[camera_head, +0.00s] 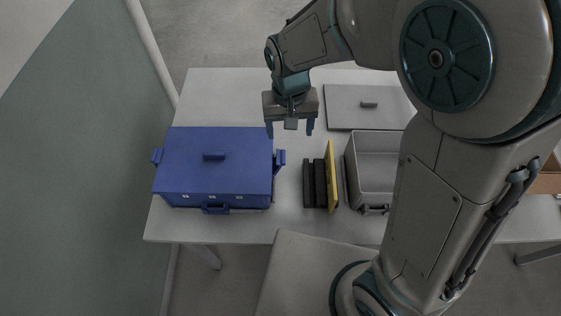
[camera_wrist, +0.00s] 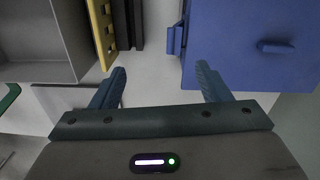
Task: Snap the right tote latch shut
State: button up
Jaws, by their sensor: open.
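The blue tote (camera_head: 182,180) stands on the left of the table with its lid on, a small handle on top. Its right latch (camera_head: 279,161) sticks out from the right side. A left latch (camera_head: 156,156) and a front latch or handle (camera_head: 216,208) also show. In the wrist view the tote (camera_wrist: 250,60) is at upper right, with the side latch (camera_wrist: 175,41) on its edge. My gripper (camera_head: 291,130) is open and empty, above the table behind and slightly right of the right latch. In the wrist view its two fingers (camera_wrist: 160,75) are apart, with bare table between them.
A yellow strip (camera_head: 331,174) and black blocks (camera_head: 314,184) stand right of the tote. A grey open bin (camera_head: 376,152) is farther right, with a grey lid (camera_head: 345,110) lying behind it. The table (camera_head: 225,95) is clear behind the tote.

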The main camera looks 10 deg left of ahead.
aim_at(280, 157)
jog(key=f+n, duration=0.5)
jog(key=a+f+n, duration=0.1)
jog(key=f+n, duration=0.4)
jog(key=n, duration=0.1)
jog(key=a+f+n+b, duration=0.1)
jog(key=f+n, duration=0.4)
jog(key=n, duration=0.1)
jog(key=shift+s, duration=0.3)
jog(key=shift+a, duration=0.1)
jog(key=c, duration=0.9)
